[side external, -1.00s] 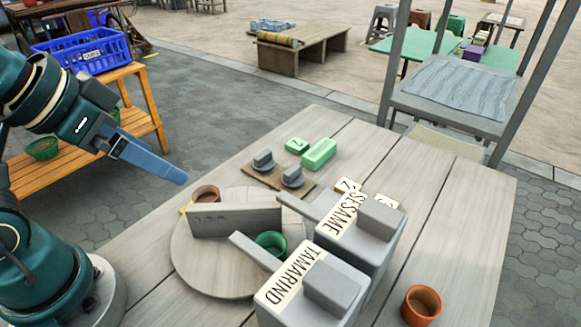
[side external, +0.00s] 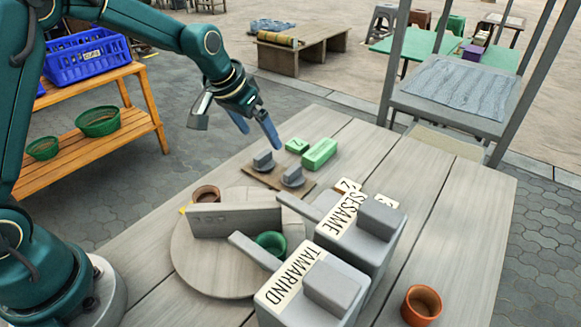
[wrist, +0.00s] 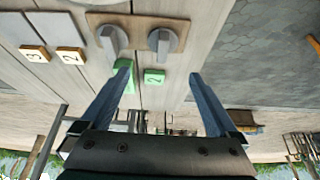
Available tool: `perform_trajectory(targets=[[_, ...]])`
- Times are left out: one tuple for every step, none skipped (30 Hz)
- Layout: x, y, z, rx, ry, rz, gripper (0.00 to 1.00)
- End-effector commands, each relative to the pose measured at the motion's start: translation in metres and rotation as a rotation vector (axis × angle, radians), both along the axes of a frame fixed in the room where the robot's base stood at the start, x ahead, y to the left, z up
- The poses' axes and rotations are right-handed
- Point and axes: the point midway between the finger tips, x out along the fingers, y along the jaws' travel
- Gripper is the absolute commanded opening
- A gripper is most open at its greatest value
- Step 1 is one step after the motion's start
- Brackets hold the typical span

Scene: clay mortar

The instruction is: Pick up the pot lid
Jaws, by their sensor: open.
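No piece is clearly marked as the pot lid. Two grey round pieces with raised ridge grips, which could be lids or knobs, sit on a brown board (side external: 266,177): a left one (side external: 263,160) and a right one (side external: 293,176). They also show at the top of the wrist view, one left (wrist: 112,40) and one right (wrist: 164,42). My gripper (side external: 258,134) is open and empty, above the table's far end near the board. In the wrist view its blue fingers (wrist: 160,73) are spread wide, with nothing between them at contact.
Green blocks (side external: 319,154) lie beyond the board. A round wooden disc (side external: 205,270) holds a grey upright panel (side external: 235,220), a brown cup (side external: 206,195) and a green cup (side external: 271,241). Boxes marked SESAME (side external: 345,222) and TAMARIND (side external: 290,283) stand nearer. An orange pot (side external: 422,305) is at right.

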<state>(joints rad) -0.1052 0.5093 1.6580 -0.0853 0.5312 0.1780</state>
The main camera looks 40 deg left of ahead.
Motion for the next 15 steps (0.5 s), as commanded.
perform_trajectory(targets=[[-0.002,0.001,-0.01,-0.003,0.025,0.004,0.95],[-0.003,0.002,-0.014,-0.004,0.035,0.005,0.95],[-0.004,0.002,-0.019,-0.005,0.046,0.007,0.95],[-0.004,0.002,-0.021,-0.006,0.051,0.007,0.95],[-0.004,0.002,-0.024,-0.006,0.055,0.007,0.95],[-0.004,0.002,-0.027,-0.007,0.057,0.008,0.95],[-0.003,0.003,-0.029,-0.007,0.057,0.008,0.95],[-0.002,0.003,-0.032,-0.007,0.058,0.009,0.95],[0.0,0.003,-0.036,-0.007,0.057,0.008,0.95],[0.002,0.003,-0.039,-0.007,0.057,0.008,0.95],[0.003,0.003,-0.043,-0.007,0.058,0.008,0.95],[0.004,0.003,-0.048,-0.007,0.058,0.008,0.95],[0.006,0.003,-0.051,-0.007,0.057,0.008,0.95],[0.008,0.003,-0.053,-0.007,0.056,0.008,0.95],[0.009,0.003,-0.057,-0.007,0.056,0.008,0.95]])
